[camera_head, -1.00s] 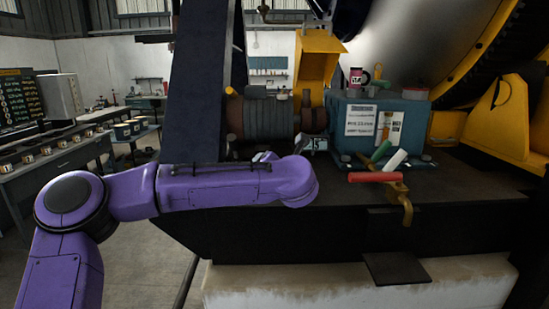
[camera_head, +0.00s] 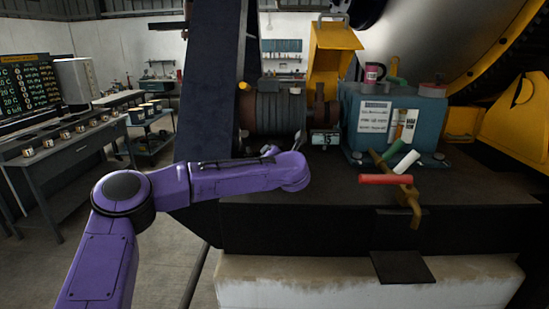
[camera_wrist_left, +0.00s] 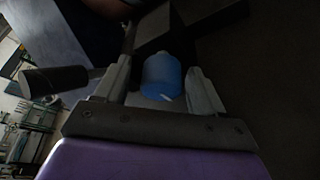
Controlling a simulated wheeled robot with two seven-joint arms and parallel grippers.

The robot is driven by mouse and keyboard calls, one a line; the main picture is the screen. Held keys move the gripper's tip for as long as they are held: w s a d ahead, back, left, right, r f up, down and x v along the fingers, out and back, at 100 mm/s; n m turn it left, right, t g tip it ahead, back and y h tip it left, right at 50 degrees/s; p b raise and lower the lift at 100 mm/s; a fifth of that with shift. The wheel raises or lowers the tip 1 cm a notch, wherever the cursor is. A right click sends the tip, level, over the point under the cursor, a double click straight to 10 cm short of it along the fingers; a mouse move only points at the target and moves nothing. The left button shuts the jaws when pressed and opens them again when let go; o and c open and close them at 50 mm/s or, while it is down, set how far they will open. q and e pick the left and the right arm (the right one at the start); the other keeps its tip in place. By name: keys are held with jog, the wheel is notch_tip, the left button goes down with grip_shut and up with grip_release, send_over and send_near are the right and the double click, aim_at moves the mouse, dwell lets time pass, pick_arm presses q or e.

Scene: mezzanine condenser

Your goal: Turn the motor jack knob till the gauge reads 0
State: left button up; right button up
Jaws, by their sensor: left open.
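The motor jack knob (camera_wrist_left: 162,78) is a blue cylinder with a white mark, seen in the left wrist view. My left gripper (camera_wrist_left: 159,68) is open, with one finger on each side of the knob in that view; I cannot tell whether either touches it. In the head view, my left gripper (camera_head: 285,146) is at the end of the purple arm, low in front of the motor. The knob is not visible there. The gauge (camera_head: 325,138) is a small display just right of the gripper; it seems to show a 5, too small to read surely. My right gripper is out of view.
The ribbed motor (camera_head: 275,113) stands behind the gripper, beside a dark slanted guard (camera_head: 213,75). A teal box (camera_head: 350,125) with papers and a mug (camera_head: 373,76) is to the right.

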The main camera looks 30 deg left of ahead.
pick_arm(q)
jog(key=c, duration=1)
jog(key=shift+f+b, duration=0.2)
jog(key=shift+b, duration=0.55)
jog(key=n+t+h+b, duration=0.1)
jog(key=n+h+b, duration=0.1)
jog(key=b, duration=0.5)
jog(key=n+t+h+b, duration=0.1)
jog(key=n+b, duration=0.4)
jog(key=b, duration=0.2)
jog(key=n+t+h+b, duration=0.1)
jog(key=n+h+b, duration=0.1)
jog(key=b, duration=0.5)
jog(key=shift+a+n+t+h+b, duration=0.1)
jog(key=shift+n+t+h+b, duration=0.2)
jog(key=shift+n, duration=0.4)
jog(key=shift+r+n+t+h+b, duration=0.35)
jog(key=shift+n+b, duration=0.65)
jog(key=shift+b, duration=0.55)
